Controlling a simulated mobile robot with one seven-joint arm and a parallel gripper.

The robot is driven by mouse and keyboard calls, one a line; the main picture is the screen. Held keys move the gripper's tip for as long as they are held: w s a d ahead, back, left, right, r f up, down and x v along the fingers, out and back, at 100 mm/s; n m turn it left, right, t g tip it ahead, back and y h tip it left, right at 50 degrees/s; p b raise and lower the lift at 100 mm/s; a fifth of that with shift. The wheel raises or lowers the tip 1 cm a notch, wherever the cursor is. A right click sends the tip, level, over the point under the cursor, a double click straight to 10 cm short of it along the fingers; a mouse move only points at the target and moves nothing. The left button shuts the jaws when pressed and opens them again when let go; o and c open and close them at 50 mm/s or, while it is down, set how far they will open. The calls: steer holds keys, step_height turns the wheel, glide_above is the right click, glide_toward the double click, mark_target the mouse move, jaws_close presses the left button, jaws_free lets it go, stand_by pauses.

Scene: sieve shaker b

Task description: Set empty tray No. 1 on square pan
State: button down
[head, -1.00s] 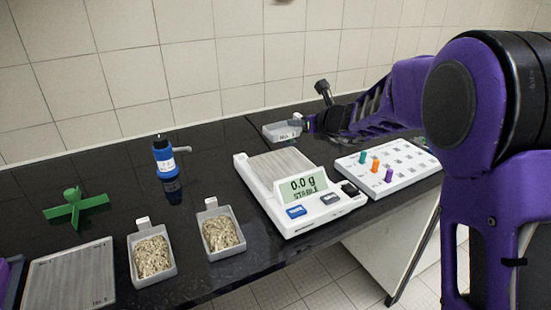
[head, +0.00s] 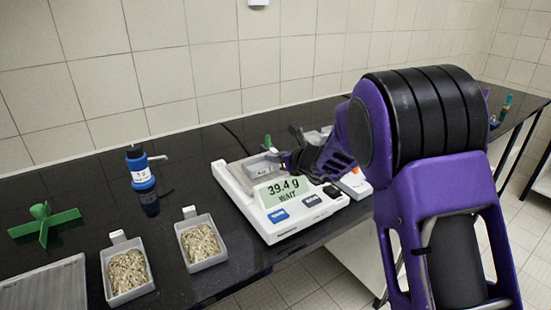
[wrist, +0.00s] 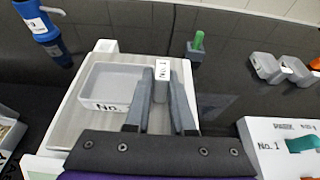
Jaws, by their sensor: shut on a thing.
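The empty grey tray No. 1 (head: 261,168) is on the square pan (head: 236,174) of the white balance. In the wrist view the tray (wrist: 108,82) looks level and empty inside, over the left and middle of the pan (wrist: 70,125). My gripper (wrist: 162,78) is shut on the tray's tab at its right side; the tab bears a No. 1 label. My gripper also shows in the head view (head: 284,160), at the tray's right. The balance display (head: 283,189) reads 39.4 g and WAIT.
Two trays of grain (head: 127,272) (head: 202,243) stand left of the balance. In the wrist view a white labelled board (wrist: 275,130) lies close right, with small grey trays (wrist: 265,66) behind.

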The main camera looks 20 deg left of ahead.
steer(key=c, duration=0.8)
jaws_free()
steer(key=shift+o, duration=0.2)
steer(key=v, duration=1.2)
steer(key=shift+r, duration=0.1)
steer(key=shift+w, duration=0.1)
